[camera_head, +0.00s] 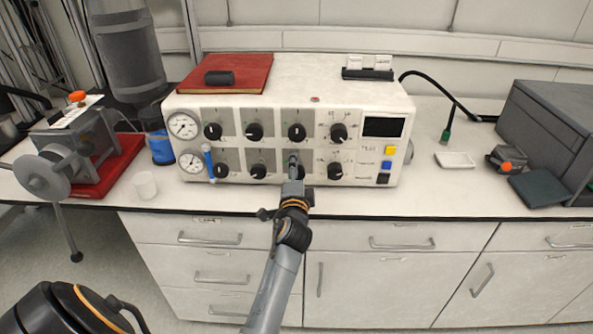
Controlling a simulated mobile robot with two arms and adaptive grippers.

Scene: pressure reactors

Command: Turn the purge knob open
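A white control unit (290,92) stands on the bench with two rows of black knobs on its front. The upper row has knobs at the left (212,131), the middle (254,131) and further right (297,132), plus a larger one (338,133). The lower row is similar; the labels are too small to read, so I cannot tell which is the purge knob. My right gripper (293,165) is at the lower-row third knob (301,172) and partly hides it. Contact and finger opening cannot be made out. My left gripper is out of view.
Two gauges (183,126) and a blue lever (209,164) sit at the panel's left. A white cup (144,184) and a red-based device (105,165) stand further left. A white dish (455,160) and a grey box (553,135) are at right. The counter before the panel's right is clear.

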